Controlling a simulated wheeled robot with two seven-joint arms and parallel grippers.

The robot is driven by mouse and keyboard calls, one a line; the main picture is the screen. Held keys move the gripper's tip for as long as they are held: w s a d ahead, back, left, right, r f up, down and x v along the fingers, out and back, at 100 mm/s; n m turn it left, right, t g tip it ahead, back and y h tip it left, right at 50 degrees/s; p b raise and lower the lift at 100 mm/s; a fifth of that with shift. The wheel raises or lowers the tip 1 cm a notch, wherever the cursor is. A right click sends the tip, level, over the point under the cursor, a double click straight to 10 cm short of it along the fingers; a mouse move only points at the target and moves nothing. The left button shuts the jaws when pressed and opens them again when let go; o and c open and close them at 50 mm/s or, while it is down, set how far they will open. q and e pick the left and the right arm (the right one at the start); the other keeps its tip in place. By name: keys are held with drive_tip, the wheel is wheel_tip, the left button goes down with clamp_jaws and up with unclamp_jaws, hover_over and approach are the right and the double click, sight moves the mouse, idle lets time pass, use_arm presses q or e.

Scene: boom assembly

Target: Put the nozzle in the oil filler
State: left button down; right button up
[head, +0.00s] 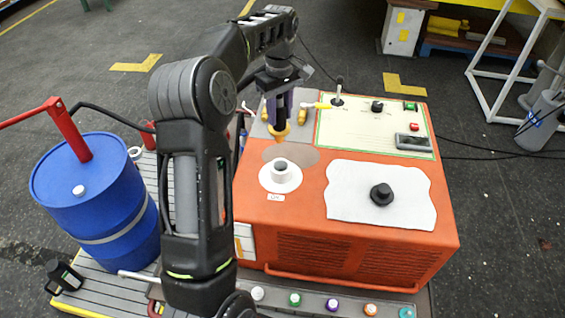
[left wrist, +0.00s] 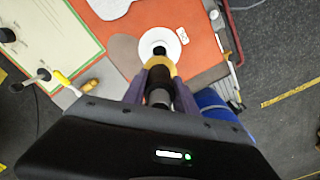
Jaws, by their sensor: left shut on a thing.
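My left gripper (head: 279,122) has purple fingers and is shut on the nozzle (head: 279,135), a dark piece with a yellow collar and tip pointing down. The oil filler (head: 281,176) is a pale neck with a dark opening on a white round plate, on top of the orange machine. The nozzle is above and behind the filler in the head view, apart from it. In the left wrist view, the nozzle (left wrist: 160,70) sits between the fingers (left wrist: 160,88), and its tip partly overlaps the filler's white plate (left wrist: 174,43). My right gripper is not in view.
The orange machine (head: 330,240) carries a control panel (head: 360,128) with a lever, and a black cap (head: 381,194) on a white sheet (head: 410,210). A blue drum (head: 95,195) with a red handle stands left. Several coloured caps line the front edge.

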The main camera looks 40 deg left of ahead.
sight(280, 140)
use_arm(q)
drive_tip(key=shift+w+f+p, duration=0.1)
drive_tip(key=shift+f+p, duration=0.25)
drive_tip(key=shift+f, duration=2.2)
wheel_tip(280, 140, down, 4)
drive_tip(key=shift+f+p, duration=0.2)
drive_tip(key=shift+p, duration=0.4)
drive_tip(key=shift+f, duration=0.25)
drive_tip(key=shift+f+b, duration=0.5)
drive_tip(key=shift+f, duration=0.15)
drive_tip(key=c, duration=1)
unclamp_jaws()
